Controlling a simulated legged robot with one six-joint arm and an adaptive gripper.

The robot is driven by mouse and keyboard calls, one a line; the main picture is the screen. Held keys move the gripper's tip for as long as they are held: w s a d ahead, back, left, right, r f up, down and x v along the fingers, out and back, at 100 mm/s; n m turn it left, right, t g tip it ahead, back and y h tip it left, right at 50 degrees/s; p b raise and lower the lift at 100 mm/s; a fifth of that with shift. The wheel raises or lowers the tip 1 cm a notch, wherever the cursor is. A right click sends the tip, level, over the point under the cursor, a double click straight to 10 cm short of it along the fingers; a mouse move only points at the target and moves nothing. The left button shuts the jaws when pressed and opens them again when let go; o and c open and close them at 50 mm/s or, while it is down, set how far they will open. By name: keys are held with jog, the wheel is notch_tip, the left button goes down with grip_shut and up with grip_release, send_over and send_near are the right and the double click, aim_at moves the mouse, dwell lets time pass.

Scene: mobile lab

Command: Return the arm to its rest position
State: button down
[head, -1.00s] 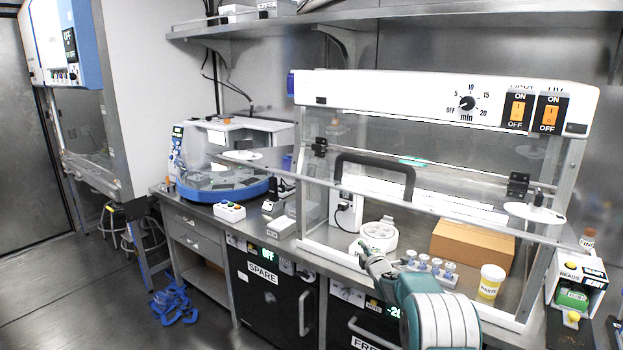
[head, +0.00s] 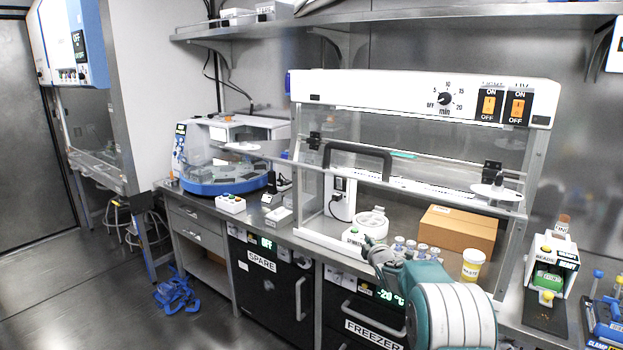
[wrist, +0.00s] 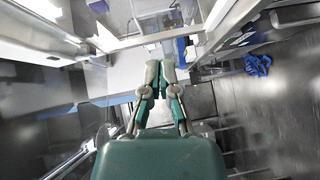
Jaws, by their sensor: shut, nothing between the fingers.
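My arm shows at the bottom of the head view, folded in front of the bench edge, with its green and white links large at lower right of centre. My gripper (head: 376,250) points away from me in front of the clear-fronted cabinet. In the wrist view, my gripper (wrist: 160,68) has its two fingers together at the tips, with nothing between them. It is apart from the bench things.
The cabinet (head: 420,88) stands on the bench with a brown box (head: 455,229) and a waste cup (head: 472,264) inside. The freezer (head: 372,335) is below. A bead dispenser (head: 548,265) stands at right. Blue straps (head: 176,292) lie on the floor, which is clear at left.

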jog(key=s+r+m+g+h, duration=0.1)
jog(key=s+r+m+g, duration=0.1)
jog(key=s+r+m, duration=0.65)
jog(key=s+r+m+g+h, duration=0.1)
jog(key=s+r+g+h, duration=0.3)
jog(key=s, duration=1)
jog(key=s+f+m+g+y, duration=0.1)
jog(key=s+m, duration=0.1)
jog(key=s, duration=0.9)
jog(key=s+a+f+m+g+y, duration=0.1)
jog(key=s+f+m+g, duration=0.1)
jog(key=s, duration=1)
jog(key=s+f+m+g+y, duration=0.1)
jog(key=s+m, duration=0.3)
jog(key=s, duration=0.8)
jog(key=shift+a+f+g, duration=0.4)
jog(key=shift+f+g, duration=0.1)
